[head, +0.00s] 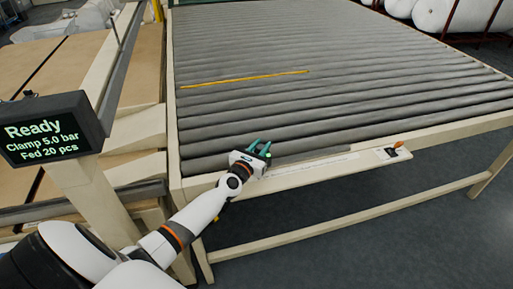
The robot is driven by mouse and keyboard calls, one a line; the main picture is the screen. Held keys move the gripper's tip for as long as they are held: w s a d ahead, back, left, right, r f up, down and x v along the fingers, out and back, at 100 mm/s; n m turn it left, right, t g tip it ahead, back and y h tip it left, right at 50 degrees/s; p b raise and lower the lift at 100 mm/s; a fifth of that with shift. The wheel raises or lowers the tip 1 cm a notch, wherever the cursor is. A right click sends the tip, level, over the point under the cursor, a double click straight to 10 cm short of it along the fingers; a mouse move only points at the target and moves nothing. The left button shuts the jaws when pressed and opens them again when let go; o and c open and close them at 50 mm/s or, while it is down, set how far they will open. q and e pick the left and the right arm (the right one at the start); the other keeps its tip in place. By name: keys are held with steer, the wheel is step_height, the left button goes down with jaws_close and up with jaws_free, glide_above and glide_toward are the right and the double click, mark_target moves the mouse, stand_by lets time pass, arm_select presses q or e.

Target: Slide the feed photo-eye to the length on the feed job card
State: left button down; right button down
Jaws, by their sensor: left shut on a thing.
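My left gripper (259,148) reaches to the front edge of the roller table, near its left corner. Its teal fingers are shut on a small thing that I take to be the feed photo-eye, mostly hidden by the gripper. A pale rail (320,161) with a fine scale runs right from there along the table's front edge; its marks are too small to read. No readable feed job card shows. My right gripper is not in view.
The grey roller table (340,70) fills the middle, with a thin yellow strip (245,79) across its rollers. A display (48,130) at left reads "Ready, Clamp 5.0 bar, Fed 20 pcs". The floor in front is clear.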

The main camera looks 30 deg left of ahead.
arm_select(q)
steer(key=w+d, duration=0.3)
steer(key=w+d+b, duration=0.1)
steer(key=w+d, duration=0.1)
steer(key=w, duration=0.1)
steer(key=shift+w+d, duration=0.35)
steer(key=shift+d, duration=0.05)
steer(key=shift+a, duration=0.1)
steer(key=c, duration=1.1)
jaws_free()
steer(key=shift+s, duration=0.15)
steer(key=shift+s, duration=0.35)
steer(key=s, duration=0.3)
steer(key=s+p, duration=0.1)
steer(key=s, duration=0.2)
steer(key=s+d+p, duration=0.1)
steer(key=s, duration=0.2)
steer(key=shift+s, duration=1.05)
